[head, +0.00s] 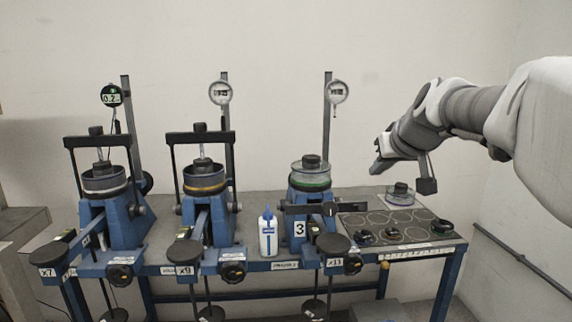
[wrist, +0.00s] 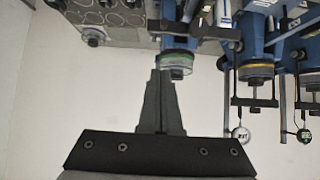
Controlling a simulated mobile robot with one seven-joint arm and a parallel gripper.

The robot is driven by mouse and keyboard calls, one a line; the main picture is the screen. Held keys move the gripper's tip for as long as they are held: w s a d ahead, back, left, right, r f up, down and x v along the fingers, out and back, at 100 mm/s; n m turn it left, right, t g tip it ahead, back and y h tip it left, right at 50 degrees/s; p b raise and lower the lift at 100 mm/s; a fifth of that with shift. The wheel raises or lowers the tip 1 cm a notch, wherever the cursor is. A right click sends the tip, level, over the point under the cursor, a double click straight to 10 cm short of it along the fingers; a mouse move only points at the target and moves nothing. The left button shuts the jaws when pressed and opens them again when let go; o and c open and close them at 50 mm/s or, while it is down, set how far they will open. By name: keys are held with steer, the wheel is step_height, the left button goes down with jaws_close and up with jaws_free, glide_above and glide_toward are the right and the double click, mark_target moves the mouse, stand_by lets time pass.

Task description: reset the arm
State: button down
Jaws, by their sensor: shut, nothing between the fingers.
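My arm reaches in from the right in the head view. My gripper (head: 376,170) hangs in the air above the right part of the bench, to the right of the third blue lever frame (head: 300,222). In the wrist view my gripper (wrist: 163,72) shows its two fingers together, with nothing between them. The third frame's round cell with a green ring (head: 310,178) also shows in the wrist view (wrist: 177,68), just beyond the fingertips in the picture. I cannot tell the gap in depth.
Two more blue lever frames, the middle one (head: 207,222) and the left one (head: 112,222), stand on the bench. A white bottle (head: 267,236) stands near the front edge. A dark panel with circles (head: 395,222) bears several small parts. A rail (head: 520,258) runs along the right wall.

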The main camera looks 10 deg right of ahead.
steer(key=s+a+g+p, duration=0.2)
steer(key=s+a+p, duration=0.3)
steer(key=s+a, duration=0.5)
steer(key=s+a+f+g+p, duration=0.1)
steer(key=s+f+p, duration=0.3)
steer(key=s, duration=1.3)
step_height(320, 180, down, 2)
steer(key=shift+s+f+g, duration=0.25)
steer(key=shift+s+g, duration=0.15)
steer(key=shift+g, duration=0.4)
